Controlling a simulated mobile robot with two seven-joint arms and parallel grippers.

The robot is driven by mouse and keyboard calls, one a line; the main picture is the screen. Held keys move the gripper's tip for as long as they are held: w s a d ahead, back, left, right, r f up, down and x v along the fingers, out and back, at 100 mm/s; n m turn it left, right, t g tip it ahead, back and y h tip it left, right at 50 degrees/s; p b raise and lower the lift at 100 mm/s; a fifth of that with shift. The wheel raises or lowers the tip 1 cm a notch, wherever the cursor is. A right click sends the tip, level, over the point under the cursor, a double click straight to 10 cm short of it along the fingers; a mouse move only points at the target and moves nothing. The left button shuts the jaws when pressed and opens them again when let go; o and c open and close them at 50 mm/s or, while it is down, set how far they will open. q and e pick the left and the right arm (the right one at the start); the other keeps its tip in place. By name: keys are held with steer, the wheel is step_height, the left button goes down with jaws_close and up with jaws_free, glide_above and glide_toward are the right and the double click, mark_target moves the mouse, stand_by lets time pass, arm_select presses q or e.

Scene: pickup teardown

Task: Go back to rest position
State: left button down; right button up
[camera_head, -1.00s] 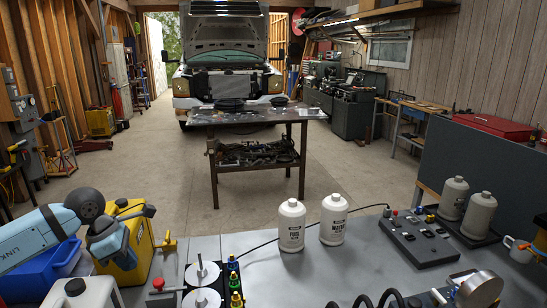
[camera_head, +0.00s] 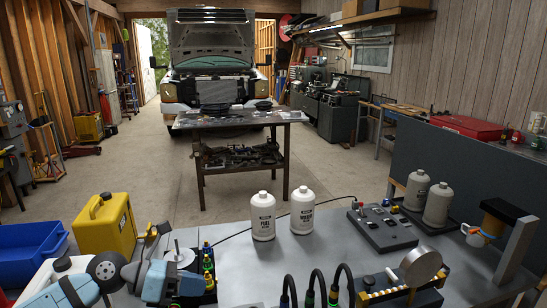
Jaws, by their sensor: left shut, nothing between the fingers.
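My left arm comes in at the bottom left, light blue with a dark grey joint. My left gripper (camera_head: 158,282) is low over the near left part of the grey workbench (camera_head: 335,250), and its fingers are shut with nothing between them. It is in front of the small black unit with white discs (camera_head: 180,256), which it partly hides. The fingertips are hard to make out against the clutter. My right gripper is not in view.
A yellow canister (camera_head: 104,225) and a blue bin (camera_head: 30,248) stand at the left. Two white bottles (camera_head: 263,216) (camera_head: 302,210) stand mid-bench near a black control box (camera_head: 382,228). Black hoses (camera_head: 318,287) rise in front. A grey post (camera_head: 515,250) stands at the right.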

arm_select(q)
steer(key=s+d+r+n+t+h, duration=0.3)
steer(key=r+n+t, duration=0.3)
steer(key=n+t, duration=0.65)
steer(key=s+a+f+n+y, duration=0.2)
steer(key=a+f+n+y, duration=0.3)
steer(key=n+y, duration=0.5)
steer(key=s+a+f+n+y, duration=0.3)
steer(key=a+f+n+y, duration=0.3)
steer(key=n, duration=0.8)
steer(key=s+a+f+n+g, duration=0.1)
steer(key=s+f+n+g, duration=0.4)
steer(key=s, duration=0.6)
steer(key=s+a+f+n+g, duration=0.1)
steer(key=s+f+n+g, duration=0.2)
steer(key=s+f+g, duration=0.6)
steer(key=w+d+f+t+h+p, duration=0.2)
steer(key=w+d+f+t+p, duration=0.2)
steer(key=t, duration=0.5)
steer(key=d+m+p, duration=0.1)
steer(key=d+p, duration=0.1)
steer(key=p, duration=0.1)
steer(key=shift+w+d+f+h+p, duration=0.25)
steer(key=shift+w+f+h+p, duration=0.05)
steer(key=shift+w+f+p, duration=0.1)
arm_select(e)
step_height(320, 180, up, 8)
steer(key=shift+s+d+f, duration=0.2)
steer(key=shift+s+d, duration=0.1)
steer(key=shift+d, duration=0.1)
